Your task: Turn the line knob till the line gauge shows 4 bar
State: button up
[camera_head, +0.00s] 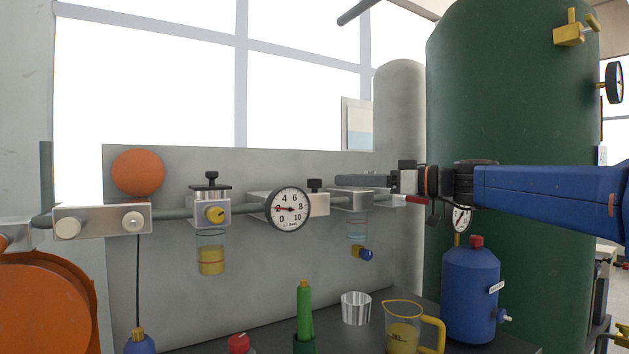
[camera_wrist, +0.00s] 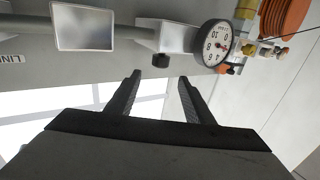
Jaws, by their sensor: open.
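The round white line gauge (camera_head: 288,209) faces me on the pipe, its red needle near 2. It also shows tilted in the wrist view (camera_wrist: 214,43). A small black knob (camera_head: 314,184) sits on top of a light metal block just right of the gauge. In the wrist view the black knob (camera_wrist: 160,61) lies ahead, roughly between my fingers. My gripper (camera_head: 342,182) reaches in from the right, to the right of the knob. In the wrist view my gripper (camera_wrist: 157,76) is open and empty, apart from the knob.
Below stand a metal cup (camera_head: 356,308), a yellow-handled jug (camera_head: 403,335) and a blue bottle (camera_head: 470,290). A green tank (camera_head: 510,110) stands behind my arm.

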aim_at(315, 183)
jog(key=x, duration=1)
jog(key=shift+w+a, duration=0.2)
jog(key=shift+a, duration=0.05)
jog(key=c, duration=1.1)
